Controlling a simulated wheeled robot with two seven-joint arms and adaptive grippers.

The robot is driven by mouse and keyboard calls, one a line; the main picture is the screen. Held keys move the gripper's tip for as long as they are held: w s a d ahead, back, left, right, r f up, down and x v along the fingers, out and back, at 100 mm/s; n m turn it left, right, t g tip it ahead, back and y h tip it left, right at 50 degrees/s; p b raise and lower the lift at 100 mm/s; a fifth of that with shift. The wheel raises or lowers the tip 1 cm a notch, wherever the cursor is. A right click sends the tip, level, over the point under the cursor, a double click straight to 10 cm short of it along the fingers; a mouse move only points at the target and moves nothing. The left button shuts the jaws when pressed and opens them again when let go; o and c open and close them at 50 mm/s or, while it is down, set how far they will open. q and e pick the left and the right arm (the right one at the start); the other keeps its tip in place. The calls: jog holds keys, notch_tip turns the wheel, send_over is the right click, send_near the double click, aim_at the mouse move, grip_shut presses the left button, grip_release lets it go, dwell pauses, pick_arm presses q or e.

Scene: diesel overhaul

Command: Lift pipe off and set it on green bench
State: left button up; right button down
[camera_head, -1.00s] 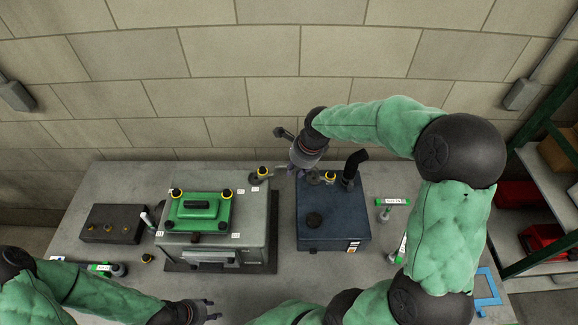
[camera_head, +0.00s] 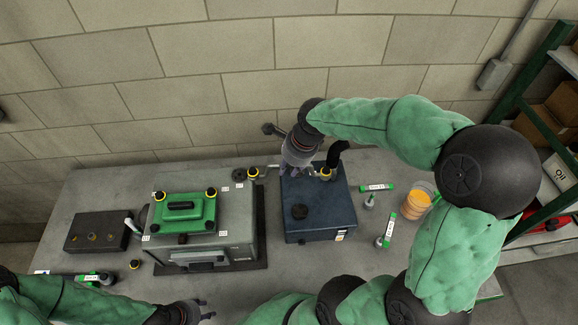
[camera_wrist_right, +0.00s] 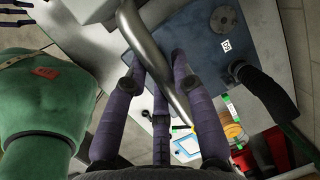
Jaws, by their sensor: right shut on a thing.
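The pipe (camera_head: 270,167) is a thin grey bent tube with a yellow-ringed fitting at each end. It spans between the grey engine block (camera_head: 215,240) and the blue box (camera_head: 318,208). Its left fitting stands off to the right of a dark round port (camera_head: 238,174), so it looks raised. My right gripper (camera_head: 292,174) is shut on the pipe near its middle. In the right wrist view the pipe (camera_wrist_right: 150,45) runs between the purple fingers (camera_wrist_right: 157,75). My left gripper (camera_head: 205,309) is open and empty at the front edge. I cannot make out a green bench.
A green cover (camera_head: 184,212) tops the engine block. A black elbow pipe (camera_head: 335,155) rises from the blue box beside the fitting. A dark box (camera_head: 98,231) stands left. Green-labelled tools (camera_head: 377,188) and an orange-filled container (camera_head: 416,203) lie right. A shelf (camera_head: 540,140) stands far right.

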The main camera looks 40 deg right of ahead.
pick_arm(q)
jog(key=shift+r, duration=0.3)
pick_arm(e)
jog(key=shift+r, duration=0.4)
pick_arm(q)
jog(key=shift+r+p, duration=0.1)
jog(key=shift+p, duration=0.2)
pick_arm(e)
jog(key=shift+r, duration=0.15)
jog(key=shift+r+p, duration=1.1)
jog(key=shift+r, duration=0.3)
pick_arm(q)
notch_tip(320, 180, up, 2)
jog(key=shift+r, duration=0.1)
pick_arm(e)
jog(key=shift+f, duration=0.15)
